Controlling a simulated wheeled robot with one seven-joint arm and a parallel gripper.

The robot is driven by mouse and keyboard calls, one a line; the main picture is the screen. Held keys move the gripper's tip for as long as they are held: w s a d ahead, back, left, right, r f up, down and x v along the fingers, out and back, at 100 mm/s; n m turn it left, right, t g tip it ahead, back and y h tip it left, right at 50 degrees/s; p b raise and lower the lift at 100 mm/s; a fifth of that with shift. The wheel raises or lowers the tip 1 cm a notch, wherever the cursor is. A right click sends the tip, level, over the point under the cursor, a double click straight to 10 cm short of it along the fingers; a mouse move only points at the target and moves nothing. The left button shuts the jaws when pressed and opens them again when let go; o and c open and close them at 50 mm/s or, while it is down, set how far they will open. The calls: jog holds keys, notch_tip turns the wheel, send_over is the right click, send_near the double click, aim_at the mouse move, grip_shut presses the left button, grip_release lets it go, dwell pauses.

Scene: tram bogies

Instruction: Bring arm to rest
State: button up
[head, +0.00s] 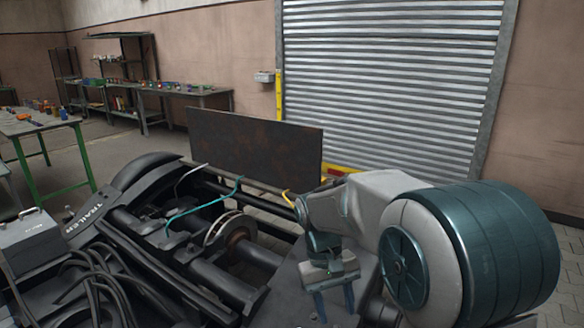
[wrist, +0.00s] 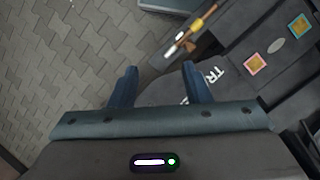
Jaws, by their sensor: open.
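My arm is folded at the right of the head view, its elbow and shoulder parts filling the right side. My gripper (head: 334,303) points down at the lower middle, above a dark flat part of the bogie (head: 275,295). In the wrist view my gripper (wrist: 160,85) shows two blue fingers apart with nothing between them. Beyond the fingers lie paving and a dark bogie part with white lettering (wrist: 203,82).
A dark upright panel (head: 255,145) stands behind the bogie. Cables and a grey box (head: 32,240) lie at the left. Benches with small items (head: 185,91) stand at the back left. A roller shutter (head: 390,85) closes the back. Two square markers (wrist: 278,45) show in the wrist view.

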jog(key=s+d+r+m+t+y+p, duration=0.1)
jog(key=s+d+r+t+p, duration=0.1)
jog(key=s, duration=0.4)
jog(key=s+d+r+m+t+y+p, duration=0.1)
jog(key=s+d+r+m+t+p, duration=0.1)
jog(key=s+d+r+t, duration=0.2)
jog(key=s+r, duration=0.1)
jog(key=s, duration=0.2)
jog(key=shift+d, duration=0.15)
